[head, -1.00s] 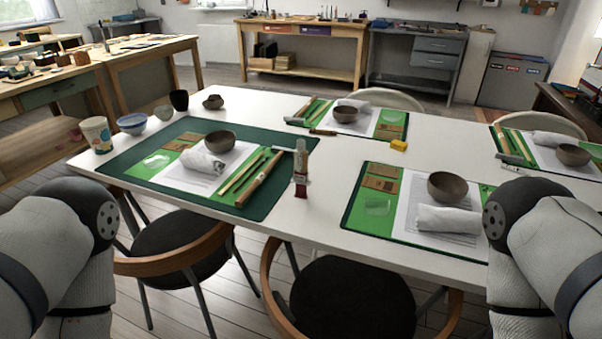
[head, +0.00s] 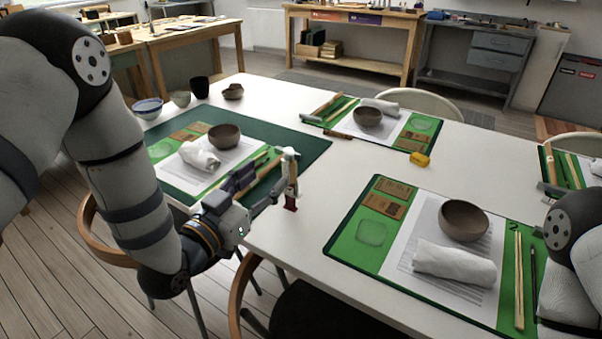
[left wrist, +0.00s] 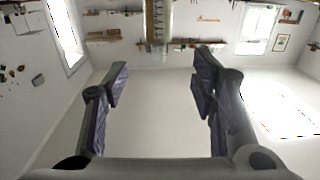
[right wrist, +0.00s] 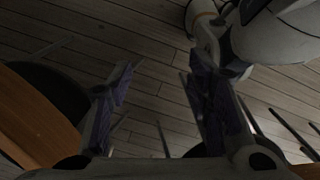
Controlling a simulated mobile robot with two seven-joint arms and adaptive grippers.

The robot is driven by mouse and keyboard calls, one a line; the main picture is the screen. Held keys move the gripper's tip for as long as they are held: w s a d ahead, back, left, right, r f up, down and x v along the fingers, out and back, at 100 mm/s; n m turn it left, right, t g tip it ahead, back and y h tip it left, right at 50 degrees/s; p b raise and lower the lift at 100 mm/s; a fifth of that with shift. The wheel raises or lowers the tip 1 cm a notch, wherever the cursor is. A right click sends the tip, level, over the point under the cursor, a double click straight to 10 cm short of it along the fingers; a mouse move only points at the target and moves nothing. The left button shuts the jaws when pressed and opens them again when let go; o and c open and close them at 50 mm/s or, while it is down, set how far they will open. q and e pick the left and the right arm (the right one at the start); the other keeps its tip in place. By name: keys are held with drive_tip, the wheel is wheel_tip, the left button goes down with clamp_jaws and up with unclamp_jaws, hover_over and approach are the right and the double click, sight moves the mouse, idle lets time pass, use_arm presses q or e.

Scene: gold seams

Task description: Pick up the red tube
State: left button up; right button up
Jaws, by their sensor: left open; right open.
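The red tube (head: 291,201) stands upright on the white table, right of the green mat's edge. Its dark red lower end shows in the head view. Its upper part is partly hidden by my left gripper (head: 280,177), which reaches in from the left at the tube's height. The left fingers are very close to the tube; I cannot tell whether they touch it. In the left wrist view the left jaws (left wrist: 160,80) are wide apart with nothing clearly between them. My right gripper (right wrist: 160,85) is open and empty above the floor; the head view does not show it.
The white table (head: 310,235) has free room right of the tube. A green work mat (head: 383,195) with a bowl (head: 464,220) and rolled cloth (head: 455,264) lies to the right. A chair (head: 300,312) stands at the front edge.

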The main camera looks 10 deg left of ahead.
sight(286, 161)
use_arm(q)
drive_tip(key=x, duration=0.9)
drive_tip(key=shift+w+d+f+b, duration=0.1)
drive_tip(key=shift+w+f+b, duration=0.15)
drive_tip(key=shift+b, duration=0.15)
drive_tip(key=shift+s, duration=0.1)
clamp_jaws()
